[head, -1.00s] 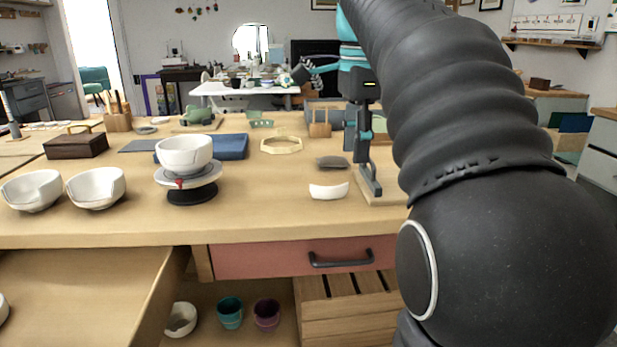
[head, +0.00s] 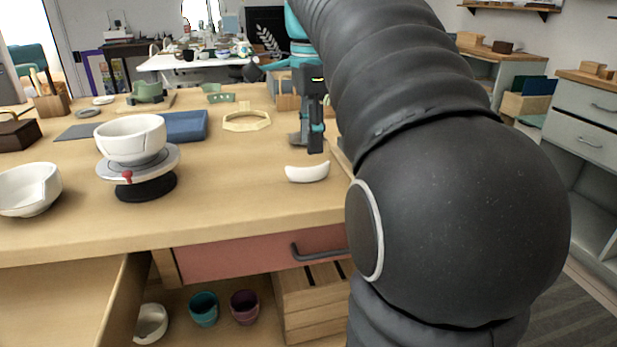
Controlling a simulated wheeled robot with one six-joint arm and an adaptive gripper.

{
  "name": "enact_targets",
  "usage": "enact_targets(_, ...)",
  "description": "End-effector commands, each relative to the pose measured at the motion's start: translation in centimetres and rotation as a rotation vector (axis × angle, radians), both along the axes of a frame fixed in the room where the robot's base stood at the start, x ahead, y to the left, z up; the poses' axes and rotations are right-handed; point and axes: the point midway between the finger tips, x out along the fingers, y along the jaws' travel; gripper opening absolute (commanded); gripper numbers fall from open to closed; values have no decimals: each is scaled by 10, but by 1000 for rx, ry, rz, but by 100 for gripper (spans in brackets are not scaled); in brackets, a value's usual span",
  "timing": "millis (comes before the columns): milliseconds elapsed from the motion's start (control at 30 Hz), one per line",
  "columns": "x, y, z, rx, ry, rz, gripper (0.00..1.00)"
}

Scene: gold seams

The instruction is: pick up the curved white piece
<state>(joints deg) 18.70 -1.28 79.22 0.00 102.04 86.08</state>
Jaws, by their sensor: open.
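The curved white piece (head: 307,173) lies on the wooden workbench (head: 230,211) near its front edge, right of the middle. It is a shallow crescent-shaped shard. My gripper (head: 312,147) is open, with its fingers pointing down just behind and above the piece. The gap between the fingertips is hard to make out from this angle. The gripper looks apart from the piece, and I see nothing held in it. My dark arm covers the right side of the bench.
A white bowl (head: 131,137) stands on a round turntable (head: 165,163) to the left. A notched white bowl (head: 29,189) is at far left. A red drawer (head: 235,258) is below the bench edge. Bench left of the piece is clear.

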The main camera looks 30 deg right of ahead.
Motion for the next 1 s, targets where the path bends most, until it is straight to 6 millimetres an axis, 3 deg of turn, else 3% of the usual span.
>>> enact_targets(233,-1,2,-16,0,0,2,40)
enact_targets(533,-6,6,-56,1,2,1,40)
enact_targets(867,-5,5,-61,0,0,2,40)
enact_targets(1000,-5,5,-61,0,0,2,8)
